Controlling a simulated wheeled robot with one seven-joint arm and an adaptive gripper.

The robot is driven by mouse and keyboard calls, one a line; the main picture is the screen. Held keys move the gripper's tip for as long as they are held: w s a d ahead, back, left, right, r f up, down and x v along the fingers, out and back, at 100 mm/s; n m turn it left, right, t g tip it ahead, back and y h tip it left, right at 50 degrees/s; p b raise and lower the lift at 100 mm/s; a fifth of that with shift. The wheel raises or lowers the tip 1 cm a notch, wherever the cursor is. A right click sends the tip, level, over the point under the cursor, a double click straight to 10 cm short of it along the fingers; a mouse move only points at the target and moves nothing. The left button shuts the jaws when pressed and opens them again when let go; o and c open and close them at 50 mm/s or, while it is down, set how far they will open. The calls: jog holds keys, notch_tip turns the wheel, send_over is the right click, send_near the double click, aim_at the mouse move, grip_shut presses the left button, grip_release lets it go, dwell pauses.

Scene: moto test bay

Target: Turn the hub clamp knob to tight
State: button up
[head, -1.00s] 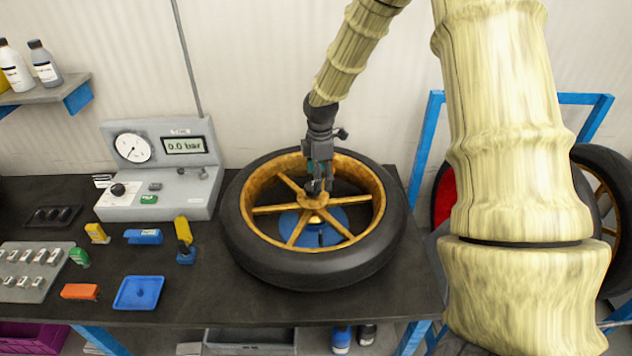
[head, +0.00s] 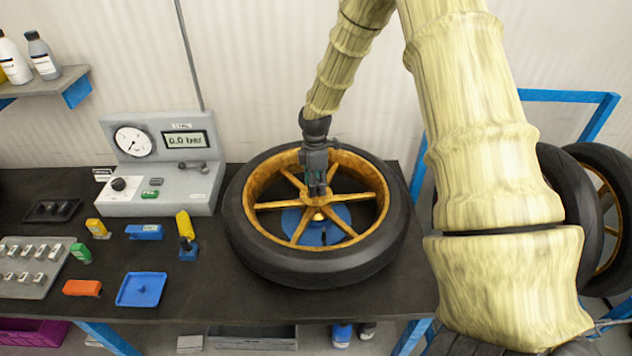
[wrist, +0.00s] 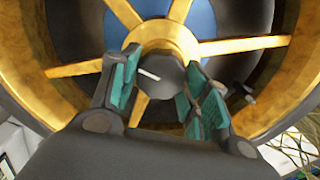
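The hub clamp knob (wrist: 161,74) is dark and round with a white mark on its face, and sits at the middle of the wheel's gold hub (wrist: 160,38). My gripper (wrist: 161,82) has its two teal-padded fingers apart, one on each side of the knob in the wrist view. The pads lie close to the knob's edges, and I cannot tell if they press on it. In the head view my gripper (head: 317,192) points down at the hub and largely hides the knob. The gold-spoked wheel (head: 270,257) lies flat on the dark bench.
A grey gauge box (head: 160,205) reading 0.0 bar stands left of the wheel. A blue tray (head: 141,290), an orange block (head: 82,288) and several small coloured items lie on the bench's left. More tyres (head: 605,170) stand at the right.

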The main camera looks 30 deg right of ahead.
jog(key=shift+w, duration=0.2)
jog(key=shift+c, duration=1.4)
jog(key=shift+s+d+r, duration=0.1)
jog(key=shift+s+d, duration=0.1)
jog(key=shift+m, duration=0.3)
jog(key=m, duration=0.5)
jog(key=shift+b, duration=0.4)
jog(key=m, duration=0.6)
jog(key=shift+r+m, duration=0.1)
jog(key=shift+m, duration=0.3)
jog(key=m, duration=0.6)
jog(key=shift+w+b, duration=0.1)
jog(key=shift+b, duration=0.25)
jog(key=m, duration=0.5)
jog(key=shift+m, duration=0.4)
